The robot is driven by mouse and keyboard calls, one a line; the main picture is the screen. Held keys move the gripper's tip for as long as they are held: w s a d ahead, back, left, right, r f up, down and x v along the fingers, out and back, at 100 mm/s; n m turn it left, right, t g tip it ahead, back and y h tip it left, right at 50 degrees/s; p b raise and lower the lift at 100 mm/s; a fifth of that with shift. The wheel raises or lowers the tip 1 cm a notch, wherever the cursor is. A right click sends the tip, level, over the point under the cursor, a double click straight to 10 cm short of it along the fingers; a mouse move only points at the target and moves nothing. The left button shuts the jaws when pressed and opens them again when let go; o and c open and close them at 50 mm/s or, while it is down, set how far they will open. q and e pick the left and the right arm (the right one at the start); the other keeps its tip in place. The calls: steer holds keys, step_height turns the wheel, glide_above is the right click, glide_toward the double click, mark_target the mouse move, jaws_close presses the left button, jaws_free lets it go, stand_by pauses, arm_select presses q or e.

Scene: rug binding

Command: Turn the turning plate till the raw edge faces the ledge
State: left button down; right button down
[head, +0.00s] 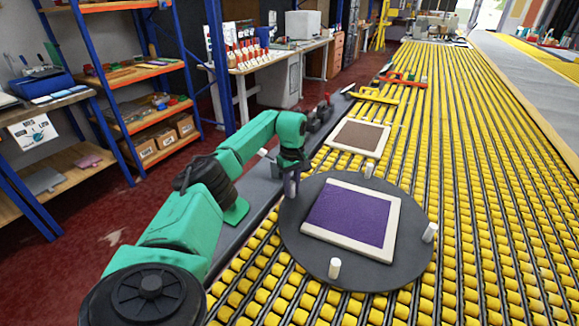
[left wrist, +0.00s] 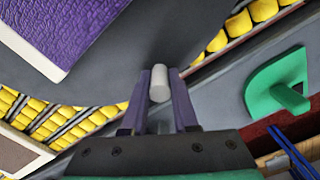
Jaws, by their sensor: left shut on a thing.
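The dark grey round turning plate (head: 408,262) lies on the yellow rollers in the head view, with white pegs standing around its rim. A purple rug (head: 350,216) with cream binding lies on it. Its top, right and bottom sides look bound in cream. Its left side shows purple to the border, so the raw edge appears to face left, towards the grey ledge (head: 262,192), at a slight slant. My left gripper (head: 291,188) is at the plate's left rim. In the left wrist view its fingers are shut on a white peg (left wrist: 160,84). My right gripper is out of view.
A brown rug with a cream border (head: 358,137) lies on the rollers beyond the plate. A green piece with a stub (head: 236,211) sits on the ledge beside my left arm. Yellow and red frames (head: 375,94) lie farther back. Rollers to the right are clear.

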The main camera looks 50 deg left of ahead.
arm_select(q)
steer(key=shift+w+a, duration=0.1)
steer(key=shift+w, duration=0.3)
steer(key=shift+m, duration=0.3)
steer(key=c, duration=0.7)
jaws_free()
step_height(320, 180, up, 15)
steer(key=shift+f+p, duration=0.2)
steer(key=shift+p, duration=0.1)
